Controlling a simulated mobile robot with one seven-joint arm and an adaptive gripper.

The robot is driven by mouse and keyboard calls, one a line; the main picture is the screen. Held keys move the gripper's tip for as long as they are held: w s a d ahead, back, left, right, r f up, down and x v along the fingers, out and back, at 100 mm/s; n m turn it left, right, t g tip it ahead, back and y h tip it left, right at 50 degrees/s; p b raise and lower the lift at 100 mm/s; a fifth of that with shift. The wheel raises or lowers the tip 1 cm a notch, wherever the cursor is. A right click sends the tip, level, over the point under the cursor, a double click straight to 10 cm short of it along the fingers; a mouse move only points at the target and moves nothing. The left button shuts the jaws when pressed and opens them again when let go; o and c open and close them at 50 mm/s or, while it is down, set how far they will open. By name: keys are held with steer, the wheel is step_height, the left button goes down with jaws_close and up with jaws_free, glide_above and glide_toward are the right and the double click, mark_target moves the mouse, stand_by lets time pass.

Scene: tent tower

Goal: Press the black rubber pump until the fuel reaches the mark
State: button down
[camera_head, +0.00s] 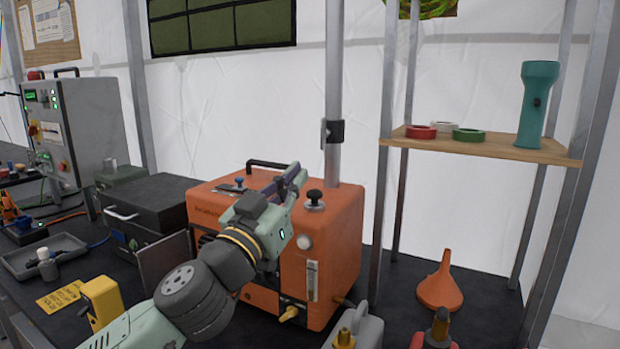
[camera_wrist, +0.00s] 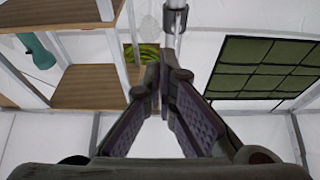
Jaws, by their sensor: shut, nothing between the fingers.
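The orange machine (camera_head: 340,240) stands on the dark bench in the head view. The black rubber pump (camera_head: 314,196) appears to be the black knob on a pale collar on its top, near the right front. A narrow upright gauge (camera_head: 312,281) is on the front face; its fuel level and mark are too small to read. My gripper (camera_head: 297,173) is over the machine's top, just left of and behind the pump in the picture, apparently not on it. In the wrist view my gripper (camera_wrist: 158,75) has its fingertips together with nothing between them.
An orange funnel (camera_head: 440,285) and grey can (camera_head: 358,328) stand right; a black case (camera_head: 150,205) stands left.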

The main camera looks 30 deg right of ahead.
mark_target(314, 197)
steer(key=w+d, duration=0.1)
steer(key=d+f+p, duration=0.1)
steer(key=d, duration=0.1)
steer(key=w+d+p, duration=0.1)
steer(key=shift+w+d+f, duration=0.2)
steer(key=shift+w+f, duration=0.05)
steer(key=shift+w, duration=0.1)
steer(key=shift+f, duration=0.35)
